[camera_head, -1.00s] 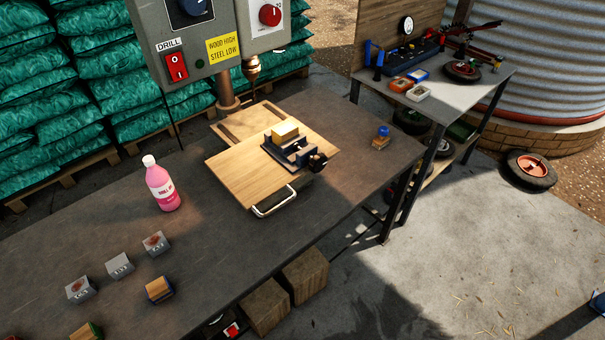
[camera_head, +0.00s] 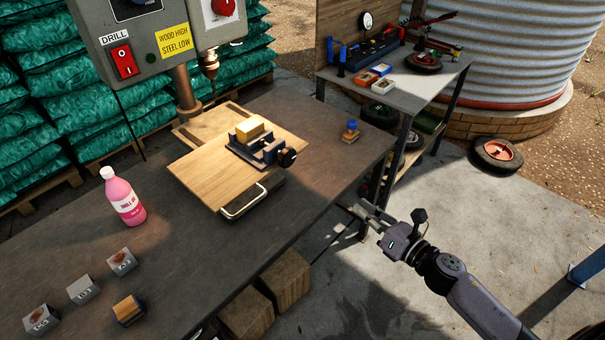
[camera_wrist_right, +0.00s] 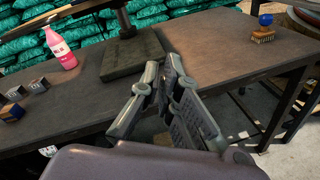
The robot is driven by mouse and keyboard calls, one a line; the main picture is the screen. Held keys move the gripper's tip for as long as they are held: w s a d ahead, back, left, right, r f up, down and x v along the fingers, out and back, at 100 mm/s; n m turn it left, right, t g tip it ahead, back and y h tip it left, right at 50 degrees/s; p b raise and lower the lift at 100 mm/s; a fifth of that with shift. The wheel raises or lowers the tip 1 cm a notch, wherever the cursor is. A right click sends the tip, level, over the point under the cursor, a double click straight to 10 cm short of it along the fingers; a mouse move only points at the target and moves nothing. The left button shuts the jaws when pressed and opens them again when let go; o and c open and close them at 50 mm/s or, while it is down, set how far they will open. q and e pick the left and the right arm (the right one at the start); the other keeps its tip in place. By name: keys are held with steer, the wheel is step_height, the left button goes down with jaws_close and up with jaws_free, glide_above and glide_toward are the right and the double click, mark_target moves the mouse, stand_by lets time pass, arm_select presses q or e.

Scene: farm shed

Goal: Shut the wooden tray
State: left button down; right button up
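The wooden tray (camera_head: 205,185) is a flat light-wood board on the dark workbench, under the drill. It sticks out toward the bench's front edge, with a pale metal handle (camera_head: 244,203) on its near side. A dark vise (camera_head: 262,150) with a yellowish wood block (camera_head: 249,130) sits on it. My right gripper (camera_head: 366,212) is off the bench's front edge, right of the handle and apart from it. My left gripper is not in view.
A pink bottle (camera_head: 123,196) and several small blocks stand on the bench left of the tray. A side table (camera_head: 395,100) stands behind right. The bench between tray and brush is clear.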

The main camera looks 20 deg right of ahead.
steer(key=a+r+n+y, duration=0.1)
steer(key=r+n, duration=0.1)
steer(key=s+a+r+n+y, duration=0.1)
steer(key=a+r+n, duration=0.1)
steer(key=r, duration=0.1)
steer(key=a+r+n+y, duration=0.1)
steer(key=r+n, duration=0.1)
steer(key=n, duration=0.1)
steer(key=shift+s+a+r, duration=0.2)
steer(key=shift+a+r, duration=0.15)
jaws_close()
steer(key=p, duration=0.5)
glide_toward(263, 142)
steer(key=s+d, duration=0.1)
steer(key=s+d+f, duration=0.1)
steer(key=d, duration=0.1)
steer(key=shift+s+f, duration=0.15)
steer(key=shift+w+a+f, duration=0.15)
steer(key=shift+w+a, duration=0.2)
steer(key=shift+w, duration=0.1)
steer(key=b+x, duration=0.4)
steer(key=x, duration=0.9)
steer(key=shift+w+a+f+b, duration=0.15)
steer(key=shift+w+a+b, duration=0.1)
steer(key=shift+a+b, duration=0.1)
steer(key=shift+r, duration=0.35)
